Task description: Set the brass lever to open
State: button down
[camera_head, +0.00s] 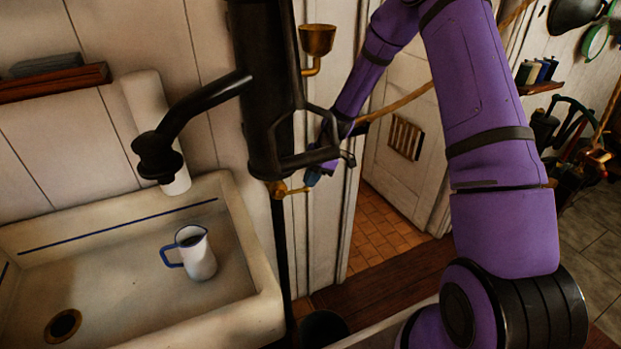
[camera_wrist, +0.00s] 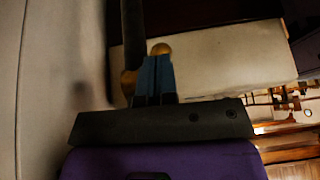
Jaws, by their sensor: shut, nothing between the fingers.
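The brass lever (camera_head: 290,190) sticks out to the right from the lower end of the black pump (camera_head: 268,95). In the wrist view its rounded brass end (camera_wrist: 160,48) shows just past my fingertips, with more brass (camera_wrist: 127,84) to their left. My gripper (camera_head: 313,176) has blue fingers and is beside the lever's right end. In the wrist view the fingers (camera_wrist: 154,72) are together with nothing between them. They are very close to the brass; I cannot tell whether they touch it. The pump's handle frame partly hides my wrist.
A white jug with a blue handle (camera_head: 197,254) stands in the pale sink (camera_head: 262,300) under the black spout (camera_head: 190,112). A brass cup (camera_head: 317,40) sits on the pump's upper right. A white door (camera_head: 400,165) and a rope are behind my arm.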

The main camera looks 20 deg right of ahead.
jog(key=a+f+y, duration=0.5)
jog(key=f+y, duration=0.5)
jog(key=y, duration=0.2)
jog(key=shift+f+g, duration=0.3)
jog(key=shift+f, duration=0.1)
dwell(0.6)
jog(key=shift+s+a, duration=0.1)
dwell(0.5)
jog(key=w+d+f, duration=0.1)
jog(key=d+f, duration=0.1)
jog(key=d, duration=1.1)
jog(key=shift+w+d+f, duration=0.15)
jog(key=shift+d+f, duration=0.2)
